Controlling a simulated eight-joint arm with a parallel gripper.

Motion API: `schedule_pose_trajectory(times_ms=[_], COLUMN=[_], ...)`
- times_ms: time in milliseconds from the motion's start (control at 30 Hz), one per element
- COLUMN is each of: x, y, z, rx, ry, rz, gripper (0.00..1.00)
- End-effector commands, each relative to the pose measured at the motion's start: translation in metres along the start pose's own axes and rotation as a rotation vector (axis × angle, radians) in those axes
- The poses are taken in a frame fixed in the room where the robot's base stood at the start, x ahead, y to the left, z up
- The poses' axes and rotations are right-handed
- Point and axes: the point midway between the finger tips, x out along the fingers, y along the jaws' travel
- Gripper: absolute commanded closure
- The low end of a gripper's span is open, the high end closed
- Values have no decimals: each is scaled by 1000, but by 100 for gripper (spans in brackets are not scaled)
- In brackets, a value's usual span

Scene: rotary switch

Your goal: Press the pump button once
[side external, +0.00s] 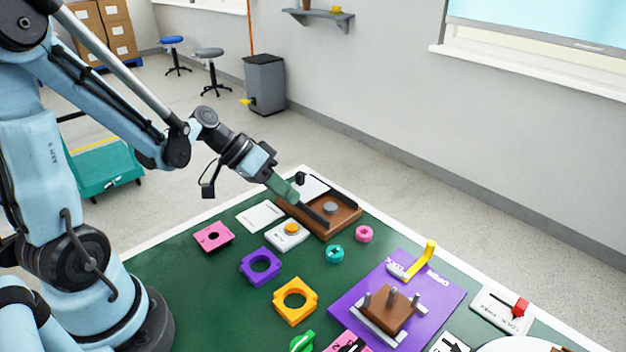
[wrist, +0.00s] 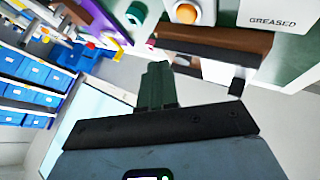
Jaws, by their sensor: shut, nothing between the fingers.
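A white box with an orange round button (side external: 291,228) sits on the green table, left of a brown wooden tray (side external: 347,222). No pump label is legible; this is the clearest push button in sight. The orange button also shows at the top of the wrist view (wrist: 186,13). My gripper (side external: 296,197) has green fingers, shut and empty. It points down to the right at the tray's left side, above and behind the orange button, not seen touching it. In the wrist view the shut fingers (wrist: 158,68) point toward the tray's dark edge.
The tray holds a grey round knob (side external: 330,208). A white card (side external: 261,217) lies left of the button box. Pink (side external: 214,236), purple (side external: 261,265) and orange (side external: 295,300) pieces with holes lie nearer. A teal ring (side external: 334,253) and pink ring (side external: 364,234) lie to the right.

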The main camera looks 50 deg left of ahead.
Motion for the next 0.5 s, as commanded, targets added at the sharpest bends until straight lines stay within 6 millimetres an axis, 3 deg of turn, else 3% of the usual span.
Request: schedule_pose_trajectory(times_ms=[500], x=[29], y=[-21], z=[22], rx=[0], ry=[0], rz=[0], gripper=[100])
